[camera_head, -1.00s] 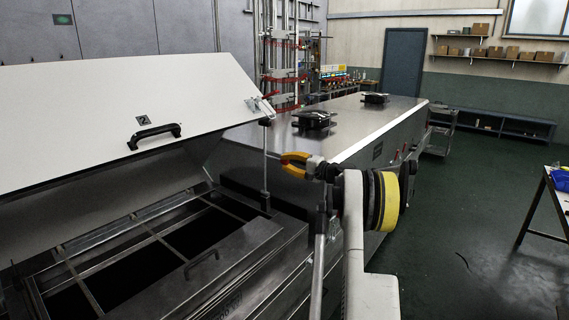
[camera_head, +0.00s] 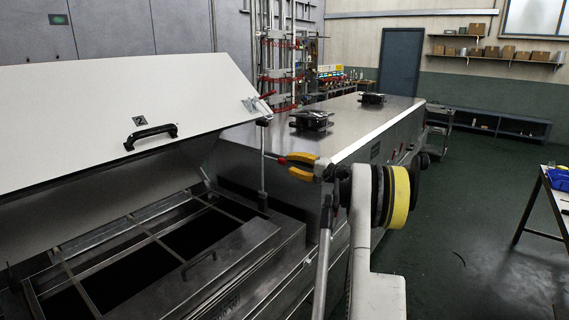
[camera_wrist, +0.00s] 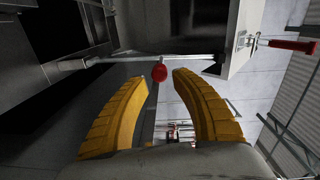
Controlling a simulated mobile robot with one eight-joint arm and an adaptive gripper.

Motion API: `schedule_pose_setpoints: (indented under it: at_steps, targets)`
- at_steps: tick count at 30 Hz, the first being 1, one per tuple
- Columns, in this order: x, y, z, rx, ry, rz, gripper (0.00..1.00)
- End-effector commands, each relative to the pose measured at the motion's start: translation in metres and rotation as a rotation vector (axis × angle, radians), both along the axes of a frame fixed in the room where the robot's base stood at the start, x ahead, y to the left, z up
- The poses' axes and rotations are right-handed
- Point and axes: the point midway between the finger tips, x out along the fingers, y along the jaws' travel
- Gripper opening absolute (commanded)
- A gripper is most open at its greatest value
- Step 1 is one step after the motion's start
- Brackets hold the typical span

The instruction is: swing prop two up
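A thin prop rod (camera_head: 263,168) stands upright between the raised white lid's right corner and the steel frame. A red knob (camera_head: 283,160) sits beside it at my fingertips. In the wrist view the rod (camera_wrist: 115,60) runs across the picture, with the red knob (camera_wrist: 159,73) at the gap between my yellow fingers. My gripper (camera_head: 294,164) is open, its fingers apart on both sides of the knob. I see no clear contact. Which prop is number two cannot be read. A red-handled part (camera_wrist: 292,46) on the lid corner shows at right in the wrist view.
The white lid (camera_head: 80,105) with a black handle (camera_head: 151,136) is tilted up over the open steel hatch (camera_head: 72,268). The long steel dryer housing (camera_head: 340,130) runs behind my gripper. Green floor (camera_head: 470,230) is clear at right, before a table (camera_head: 545,215).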

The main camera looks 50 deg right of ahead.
Motion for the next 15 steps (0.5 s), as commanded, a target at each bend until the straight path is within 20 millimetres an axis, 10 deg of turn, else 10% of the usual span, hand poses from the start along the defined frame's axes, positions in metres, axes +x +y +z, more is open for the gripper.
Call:
schedule_pose_setpoints:
  at_steps: [15]
  targets:
    - [-0.078, -0.007, 0.003, 0.000, 0.000, -0.001, 0.32]
